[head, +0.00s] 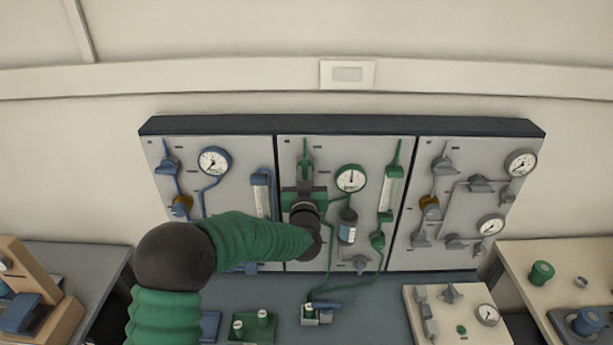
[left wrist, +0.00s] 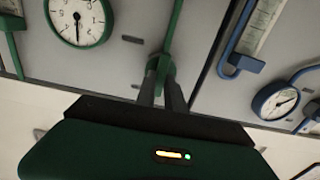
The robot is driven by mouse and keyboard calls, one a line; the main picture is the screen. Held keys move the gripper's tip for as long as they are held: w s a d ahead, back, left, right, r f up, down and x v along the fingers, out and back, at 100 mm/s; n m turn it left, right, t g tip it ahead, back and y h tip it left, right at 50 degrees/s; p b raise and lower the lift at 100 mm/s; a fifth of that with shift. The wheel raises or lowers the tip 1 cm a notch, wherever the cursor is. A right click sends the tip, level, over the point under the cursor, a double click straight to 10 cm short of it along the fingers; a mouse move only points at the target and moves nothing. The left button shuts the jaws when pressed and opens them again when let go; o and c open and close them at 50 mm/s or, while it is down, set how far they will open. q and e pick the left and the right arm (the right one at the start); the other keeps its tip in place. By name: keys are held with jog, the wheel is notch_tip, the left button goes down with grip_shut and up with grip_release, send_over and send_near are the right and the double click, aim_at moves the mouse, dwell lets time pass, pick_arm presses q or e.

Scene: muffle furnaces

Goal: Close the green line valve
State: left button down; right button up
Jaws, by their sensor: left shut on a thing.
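The middle panel (head: 330,160) carries green pipework, and the green line valve (head: 305,167) sits near its upper left, partly covered by my gripper. My left gripper (head: 303,185) reaches up to it from below. In the left wrist view the two dark fingers (left wrist: 165,88) are closed together on the small green valve (left wrist: 162,66), at the end of a green pipe. The handle's exact angle is hidden between the fingers. A round green-rimmed gauge (head: 351,178) is to the right of the valve; it also shows in the left wrist view (left wrist: 78,18). My right gripper is not in view.
A blue-piped panel (head: 235,165) adjoins on the left and a grey-piped panel (head: 465,165) on the right. A green flow tube (head: 391,190) is right of the gauge. Below, the bench holds a green block (head: 252,328) and a beige box (head: 455,320).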

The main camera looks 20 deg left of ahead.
pick_arm(q)
jog(key=shift+f+n+b, duration=0.2)
jog(key=shift+n+b, duration=0.1)
jog(key=shift+b, duration=0.25)
jog(key=shift+a+f+n+b, duration=0.1)
jog(key=shift+n+b, duration=2.7)
jog(key=shift+b, duration=0.2)
jog(key=shift+a+f+n+b, duration=0.1)
jog(key=shift+f+n+b, duration=0.05)
jog(key=shift+n+b, duration=2.75)
jog(key=shift+a+f+n+b, duration=0.1)
jog(key=shift+n+b, duration=2.6)
jog(key=shift+b, duration=0.4)
jog(key=c, duration=1.4)
grip_release()
jog(key=shift+c, duration=0.2)
jog(key=shift+r, duration=0.1)
jog(key=b+v, duration=0.2)
jog(key=v, duration=1.4)
jog(key=shift+s, duration=0.4)
